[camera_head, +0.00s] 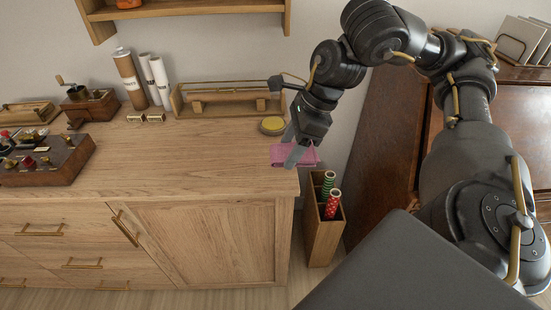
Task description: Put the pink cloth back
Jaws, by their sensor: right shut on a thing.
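The pink cloth (280,156) is at the right end of the wooden cabinet top (200,160), near its front right corner. It looks folded and flat, and part of it reaches to or past the right edge. My right gripper (293,155) points down at the cloth and is shut on it. The fingers hide part of the cloth. I cannot tell whether the cloth rests on the top or is slightly lifted. My left gripper is not in view.
A round yellow-topped tin (272,126) sits just behind the cloth. A wooden rack (225,100) stands by the wall. A wooden bin (322,235) with patterned rolls stands on the floor right of the cabinet. A control box (45,160) and grinder (90,105) are left. The middle top is clear.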

